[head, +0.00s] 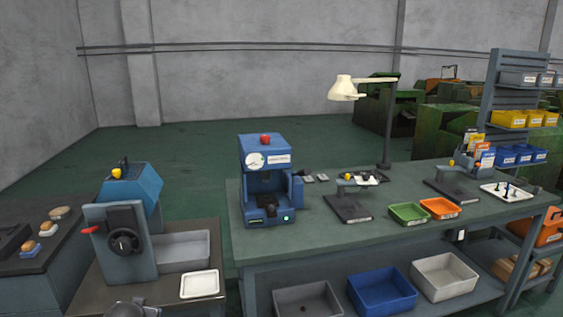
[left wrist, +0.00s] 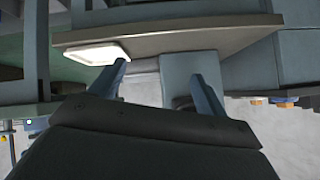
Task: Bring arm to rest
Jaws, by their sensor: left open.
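My left gripper (left wrist: 160,76) shows in the left wrist view with its two blue-grey fingers spread apart and nothing between them. Beyond the fingertips is the edge of a grey bench (left wrist: 225,38) with a white tray (left wrist: 97,52) on it. The wrist picture looks upside down. I cannot tell whether a finger touches the bench. In the head view a dark rounded part at the bottom edge may be my left arm, but it is mostly cut off. My right gripper is in neither view.
In the head view a blue-grey machine (head: 122,240) with a black dial stands at left, beside a grey bin (head: 182,251) and the white tray (head: 199,284). A long bench (head: 330,245) holds a blue press (head: 268,180), a lamp (head: 347,88) and small bins. Green floor lies behind.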

